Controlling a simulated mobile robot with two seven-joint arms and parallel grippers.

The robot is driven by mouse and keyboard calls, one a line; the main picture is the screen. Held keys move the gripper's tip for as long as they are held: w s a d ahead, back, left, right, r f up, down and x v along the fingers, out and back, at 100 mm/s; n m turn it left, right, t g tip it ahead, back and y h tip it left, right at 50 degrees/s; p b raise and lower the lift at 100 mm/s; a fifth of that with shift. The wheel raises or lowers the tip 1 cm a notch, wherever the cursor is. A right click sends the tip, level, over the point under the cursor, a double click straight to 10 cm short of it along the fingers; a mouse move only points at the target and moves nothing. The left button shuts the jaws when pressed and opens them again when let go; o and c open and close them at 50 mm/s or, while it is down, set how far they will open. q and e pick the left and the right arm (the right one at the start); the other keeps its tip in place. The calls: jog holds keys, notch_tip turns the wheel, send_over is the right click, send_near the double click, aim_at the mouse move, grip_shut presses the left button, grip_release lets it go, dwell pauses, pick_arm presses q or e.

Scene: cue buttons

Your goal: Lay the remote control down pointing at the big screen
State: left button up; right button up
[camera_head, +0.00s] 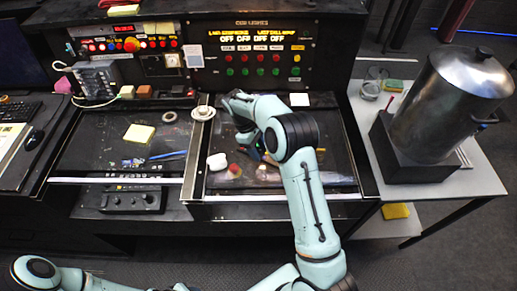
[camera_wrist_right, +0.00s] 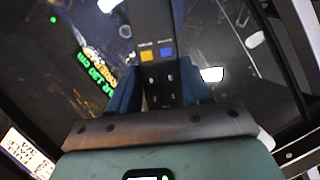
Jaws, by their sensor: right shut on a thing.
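My right gripper (camera_wrist_right: 160,92) is shut on a dark remote control (camera_wrist_right: 155,50), which stands out between the two blue fingers in the right wrist view. The remote has a yellow and a blue button and small white marks. In the head view my right arm reaches over the right dark desk panel and hides most of the gripper and remote. No separate big screen is clearly identifiable; a black console with a lit amber display (camera_head: 252,35) stands at the back. My left gripper is out of view; only part of my left arm shows at bottom left.
A white rounded object (camera_head: 217,162) and a small red one (camera_head: 234,169) lie on the right desk panel (camera_head: 215,184). A large metal pot (camera_head: 450,100) stands on the right side table. A yellow note pad (camera_head: 139,133) and blue pens (camera_head: 168,155) lie on the left panel.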

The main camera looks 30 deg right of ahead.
jog(key=o, duration=1.1)
jog(key=shift+f, duration=0.15)
jog(key=shift+o, duration=0.2)
jog(key=v, duration=1.2)
